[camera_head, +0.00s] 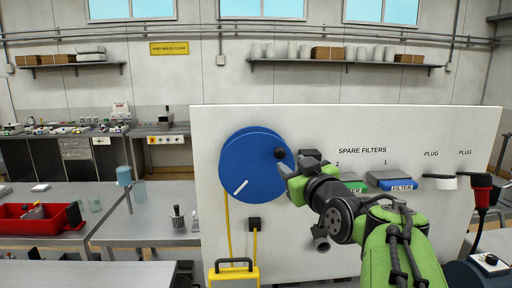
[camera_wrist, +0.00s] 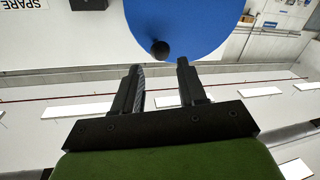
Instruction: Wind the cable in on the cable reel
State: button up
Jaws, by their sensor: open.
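The cable reel (camera_head: 250,170) is a blue disc on the white panel, with a white mark at its lower left. A black knob (camera_head: 280,153) stands out near its right rim. Yellow cable (camera_head: 227,228) hangs from the reel's left side. My gripper (camera_head: 288,168) is open and empty, just right of and below the knob in the head view. In the wrist view my open fingers (camera_wrist: 159,68) point at the reel (camera_wrist: 190,22), and the knob (camera_wrist: 160,49) lies just beyond the gap between the fingertips. I see no contact.
A yellow thing with a dark handle (camera_head: 234,277) is at the panel's lower left, with yellow cable above it running to a black block (camera_head: 254,224). Green and blue filters (camera_head: 392,183) and a red and black plug (camera_head: 482,193) are on the panel (camera_head: 330,120) to the right.

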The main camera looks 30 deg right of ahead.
aim_at(282, 155)
jog(key=p+x, duration=0.1)
jog(key=x, duration=0.4)
jog(key=p+x, duration=0.1)
jog(key=x, duration=0.1)
jog(key=shift+w+d+r+p, duration=0.1)
jog(key=shift+w+r+p, duration=0.15)
jog(key=shift+w+p, duration=0.05)
jog(key=shift+w+d+f, duration=0.2)
jog(key=shift+w, duration=0.4)
jog(key=shift+s, duration=0.1)
jog(key=shift+c, duration=0.7)
grip_shut()
